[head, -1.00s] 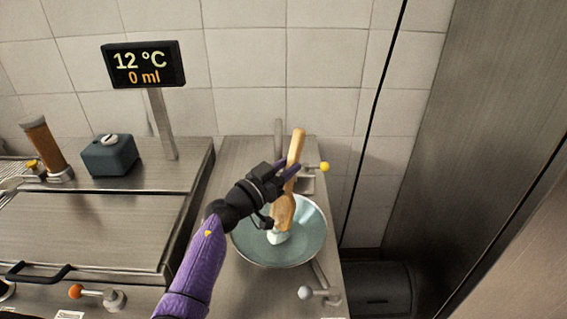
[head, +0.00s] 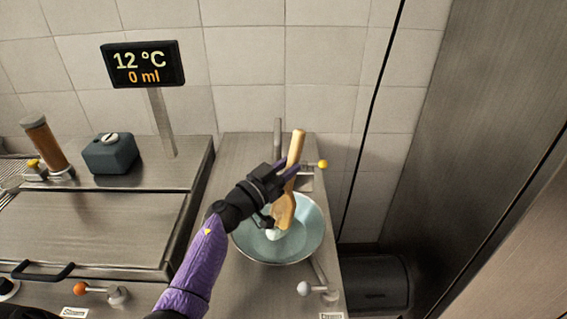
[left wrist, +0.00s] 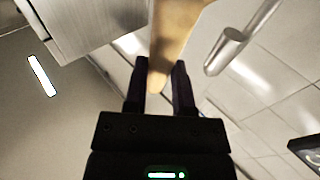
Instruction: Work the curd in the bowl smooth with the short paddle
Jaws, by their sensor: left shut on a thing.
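The short wooden paddle (head: 285,211) stands tilted in the pale blue bowl (head: 310,242), its handle top leaning up and to the right. My left gripper (head: 287,172) is shut on the paddle's upper part, above the bowl. In the left wrist view the paddle (left wrist: 175,40) runs between the two dark fingers (left wrist: 160,90). White curd (head: 274,234) shows at the paddle's lower end inside the bowl; the paddle and my wrist partly hide it. My right gripper is in neither view.
A display (head: 143,64) on a post reads 12 °C and 0 ml. A yellow-knobbed lever (head: 323,163) stands behind the bowl and a white-knobbed tap (head: 304,289) in front. A dark box (head: 109,153) and an amber cylinder (head: 45,143) stand at left. A metal spout (left wrist: 228,48) shows in the wrist view.

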